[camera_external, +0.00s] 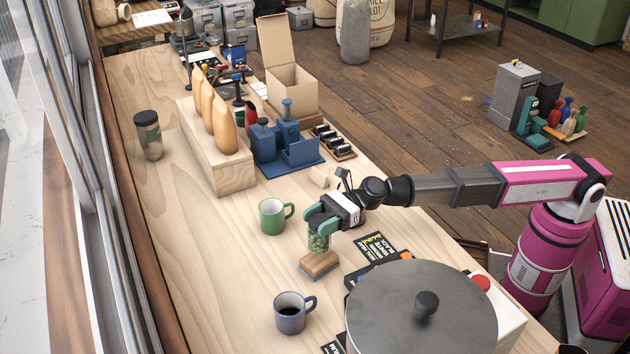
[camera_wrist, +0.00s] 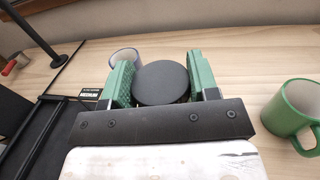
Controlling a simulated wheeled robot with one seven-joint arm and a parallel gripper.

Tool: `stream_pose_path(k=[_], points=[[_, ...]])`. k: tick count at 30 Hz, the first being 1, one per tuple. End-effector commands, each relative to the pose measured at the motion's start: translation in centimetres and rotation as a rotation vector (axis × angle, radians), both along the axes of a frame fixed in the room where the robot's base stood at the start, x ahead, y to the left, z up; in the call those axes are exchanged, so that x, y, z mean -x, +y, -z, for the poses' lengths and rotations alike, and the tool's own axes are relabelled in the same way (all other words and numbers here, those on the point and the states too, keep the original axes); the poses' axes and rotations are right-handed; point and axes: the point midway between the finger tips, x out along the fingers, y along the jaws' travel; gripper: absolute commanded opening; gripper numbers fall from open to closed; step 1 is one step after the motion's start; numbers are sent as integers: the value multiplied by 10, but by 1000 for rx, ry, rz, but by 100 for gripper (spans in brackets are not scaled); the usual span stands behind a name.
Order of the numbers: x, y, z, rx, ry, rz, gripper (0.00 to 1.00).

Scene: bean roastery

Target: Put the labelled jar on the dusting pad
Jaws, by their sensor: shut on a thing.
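A small jar (camera_external: 319,241) with green contents sits between the fingers of my gripper (camera_external: 322,222). My gripper is shut on it from above. In the wrist view its round dark lid (camera_wrist: 161,83) shows between the green fingers (camera_wrist: 161,78). The pad (camera_external: 320,265), a tan and brown block, lies on the bench directly below the jar. The jar's base is at or just above the pad's top; I cannot tell whether they touch. No label can be read on the jar, as the fingers cover much of it.
A green mug (camera_external: 271,217) stands left of my gripper, and a blue mug (camera_external: 289,315) in front of the pad. A dark-lidded container (camera_external: 148,138) stands far left.

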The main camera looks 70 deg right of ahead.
Motion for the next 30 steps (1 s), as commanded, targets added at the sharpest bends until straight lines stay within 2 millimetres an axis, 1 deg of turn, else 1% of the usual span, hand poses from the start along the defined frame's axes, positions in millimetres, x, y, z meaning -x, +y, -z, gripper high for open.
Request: stream_pose_path(k=[6,9,22,23,24,25,30], points=[[0,0,27,-1,3,0,25],[0,0,36,-1,2,0,25],[0,0,41,-1,1,0,25],[0,0,42,-1,1,0,58],[0,0,41,0,0,0,71],[0,0,41,0,0,0,80],[0,0,41,-1,1,0,80]])
